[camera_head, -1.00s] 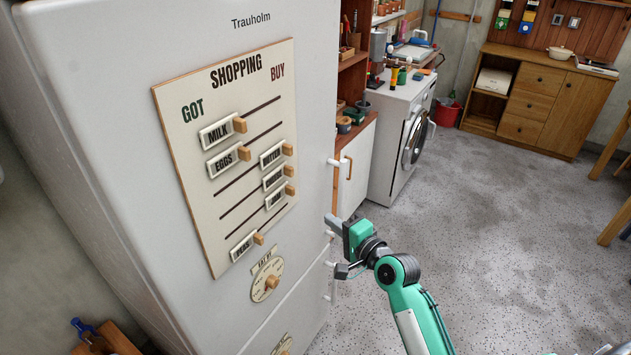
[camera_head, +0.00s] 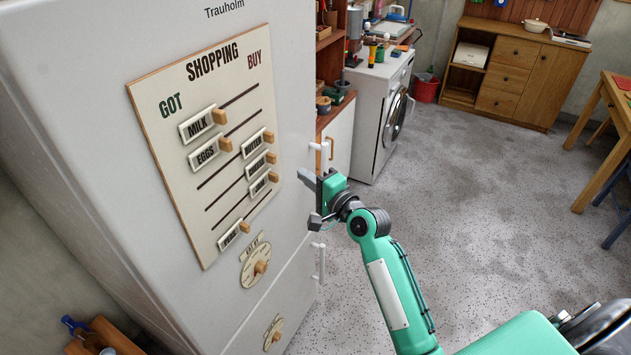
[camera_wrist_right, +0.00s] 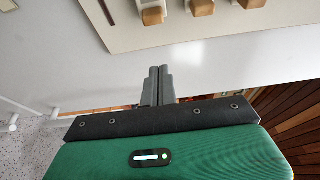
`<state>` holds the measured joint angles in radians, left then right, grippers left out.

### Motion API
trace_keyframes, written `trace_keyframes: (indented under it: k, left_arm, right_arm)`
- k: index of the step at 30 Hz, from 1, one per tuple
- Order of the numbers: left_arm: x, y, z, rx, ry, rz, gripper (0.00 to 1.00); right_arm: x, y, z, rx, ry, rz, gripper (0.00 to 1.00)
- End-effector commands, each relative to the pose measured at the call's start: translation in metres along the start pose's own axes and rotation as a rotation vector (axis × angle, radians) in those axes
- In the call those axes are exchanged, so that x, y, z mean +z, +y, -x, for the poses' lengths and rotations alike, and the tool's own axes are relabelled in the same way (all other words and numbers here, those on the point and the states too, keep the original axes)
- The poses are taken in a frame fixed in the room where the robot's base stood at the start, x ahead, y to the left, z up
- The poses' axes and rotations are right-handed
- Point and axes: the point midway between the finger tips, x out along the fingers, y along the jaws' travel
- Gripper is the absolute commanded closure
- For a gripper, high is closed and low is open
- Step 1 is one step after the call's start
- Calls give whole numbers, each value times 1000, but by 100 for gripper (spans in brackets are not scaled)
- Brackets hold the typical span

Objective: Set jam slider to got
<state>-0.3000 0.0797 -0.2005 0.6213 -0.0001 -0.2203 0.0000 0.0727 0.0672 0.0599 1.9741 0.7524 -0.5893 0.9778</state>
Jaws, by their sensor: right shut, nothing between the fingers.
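The jam slider (camera_head: 259,185) is the lowest of three labels on the right, BUY side of the shopping board (camera_head: 150,105); its small lettering is faint. Its wooden knob (camera_head: 273,178) sticks out at its right end. GOT is at the board's left. My right gripper (camera_head: 305,177) is shut and empty, right of the jam knob and apart from it, by the fridge's right edge. In the right wrist view its closed fingers (camera_wrist_right: 158,72) point toward the board's edge. Wooden knobs (camera_wrist_right: 152,15) show there, but I cannot tell which is jam. My left gripper is out of view.
The milk (camera_head: 197,125) and eggs (camera_head: 204,153) sliders sit on the GOT side. Butter (camera_head: 252,144) and another slider are above jam on the BUY side. A slider (camera_head: 229,236) and a dial (camera_head: 261,267) are lower. Fridge handles (camera_head: 318,262) stand near my right arm.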

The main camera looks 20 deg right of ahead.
Motion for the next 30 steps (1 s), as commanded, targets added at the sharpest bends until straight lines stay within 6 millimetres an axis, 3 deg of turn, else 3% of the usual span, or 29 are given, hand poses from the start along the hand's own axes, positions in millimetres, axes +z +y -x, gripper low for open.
trace_keyframes:
  k: [7,9,15,30]
  left_arm:
    - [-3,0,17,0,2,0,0]
    - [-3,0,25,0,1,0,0]
    - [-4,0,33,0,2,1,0]
    - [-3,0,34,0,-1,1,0]
  right_arm:
    - [1,-3,-48,1,-1,-1,100]
    - [15,-3,-39,2,-2,-3,100]
    - [34,-1,-32,1,0,-1,100]
    - [38,0,-30,1,0,0,100]
